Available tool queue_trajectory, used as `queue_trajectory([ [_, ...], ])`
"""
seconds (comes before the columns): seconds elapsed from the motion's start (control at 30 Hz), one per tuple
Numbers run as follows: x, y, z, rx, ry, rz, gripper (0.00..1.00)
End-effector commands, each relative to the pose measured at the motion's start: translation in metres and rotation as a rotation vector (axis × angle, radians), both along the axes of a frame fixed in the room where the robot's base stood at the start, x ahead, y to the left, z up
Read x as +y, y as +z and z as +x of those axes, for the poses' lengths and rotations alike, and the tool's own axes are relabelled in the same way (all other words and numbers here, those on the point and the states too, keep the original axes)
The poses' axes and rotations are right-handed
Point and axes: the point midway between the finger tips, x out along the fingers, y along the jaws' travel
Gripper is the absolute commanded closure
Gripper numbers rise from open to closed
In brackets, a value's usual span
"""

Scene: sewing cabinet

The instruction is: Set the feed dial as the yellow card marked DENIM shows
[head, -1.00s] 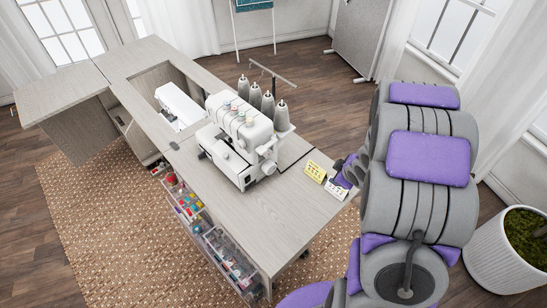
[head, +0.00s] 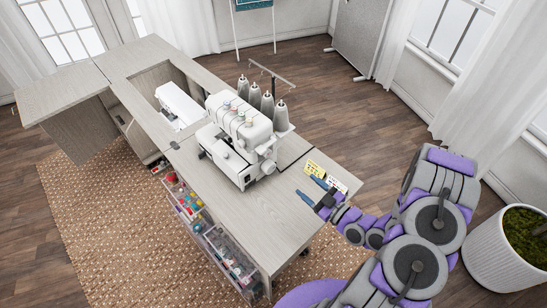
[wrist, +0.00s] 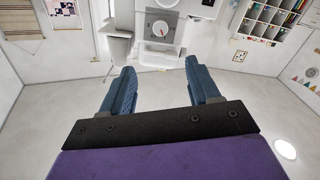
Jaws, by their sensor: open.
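The white sewing machine (head: 238,140) stands on the grey cabinet top. In the wrist view, a round pale dial (wrist: 160,28) with a red mark sits on a grey panel, beyond my fingertips; its lettering is too small to read. A knob (head: 268,167) shows on the machine's right side in the head view. The yellow card (head: 315,168) stands on the cabinet top right of the machine; its text is unreadable. My gripper (head: 311,189), with blue fingers, is open and empty in front of the cards, apart from the machine. It also shows in the wrist view (wrist: 160,78).
A white card (head: 338,185) stands beside the yellow one, close to my gripper. The cabinet top (head: 240,215) in front of the machine is clear. A second white machine (head: 178,105) sits in the cabinet's recess. A planter (head: 508,250) stands at the right.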

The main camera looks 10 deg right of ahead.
Motion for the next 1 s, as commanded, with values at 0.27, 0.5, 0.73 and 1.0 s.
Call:
queue_trajectory([
  [0.27,0.013,0.0,0.021,-0.003,0.003,0.001,0.39],
  [0.5,0.028,-0.001,0.047,-0.001,0.003,0.0,0.39],
  [0.73,0.042,-0.001,0.072,-0.001,0.003,0.0,0.39],
  [1.0,0.06,-0.001,0.101,0.0,0.004,-0.001,0.39],
])
